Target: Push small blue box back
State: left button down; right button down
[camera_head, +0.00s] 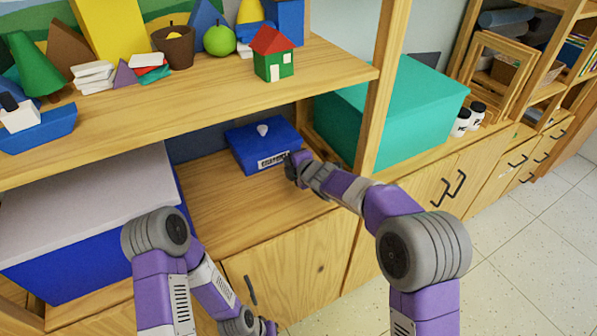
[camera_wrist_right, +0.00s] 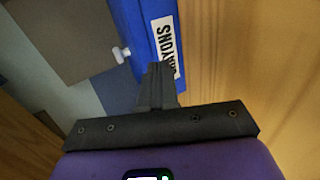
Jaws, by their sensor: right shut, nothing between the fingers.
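The small blue box (camera_head: 262,145) stands on the lower wooden shelf. It has a pale knob on its lid and a white label on its front. My right gripper (camera_head: 291,160) is shut and empty at the box's right front corner. In the right wrist view the shut fingers (camera_wrist_right: 160,75) overlap the blue box (camera_wrist_right: 146,42) beside its "CRAYONS" label; I cannot tell for sure whether they touch it. My left arm shows at lower left in the head view, and its gripper is not clearly visible.
A large blue box with a pale lid (camera_head: 90,195) stands left on the lower shelf. A teal box (camera_head: 400,105) stands right, beyond a wooden post (camera_head: 377,85). The upper shelf (camera_head: 190,90) carries toys and overhangs the back. Bare shelf lies before the small box.

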jog(key=shift+s+d+f+b, duration=0.1)
jog(key=shift+s+d+b, duration=0.1)
jog(key=shift+s+b, duration=0.15)
jog(key=shift+s+d+b, duration=0.25)
jog(key=shift+s+d, duration=0.1)
jog(key=shift+s, duration=0.2)
jog(key=shift+s+d+b, duration=0.25)
jog(key=shift+s+d, duration=0.1)
jog(key=shift+s, duration=0.2)
jog(key=s+d, duration=0.9)
jog(key=s, duration=0.5)
jog(key=shift+s+d, duration=0.15)
jog(key=shift+s, duration=0.05)
jog(key=s+d+f+m+g+h+p, duration=0.2)
jog(key=s+d+f+m+g+p, duration=0.1)
jog(key=f+m, duration=0.5)
jog(key=s+d+f+m+g+h+p, duration=0.1)
jog(key=s+d+f+m+g+p, duration=0.3)
jog(key=f, duration=0.6)
jog(key=s+f+m+g+p, duration=0.1)
jog(key=s+f+m, duration=0.3)
jog(key=s+m, duration=0.3)
jog(key=s+a+f+m+g+p, duration=0.1)
jog(key=s+f+m+g, duration=0.1)
jog(key=s+f+m, duration=0.3)
jog(key=s+m, duration=0.2)
jog(key=m, duration=0.1)
jog(key=shift+s+a+p, duration=0.15)
jog(key=shift+p, duration=0.15)
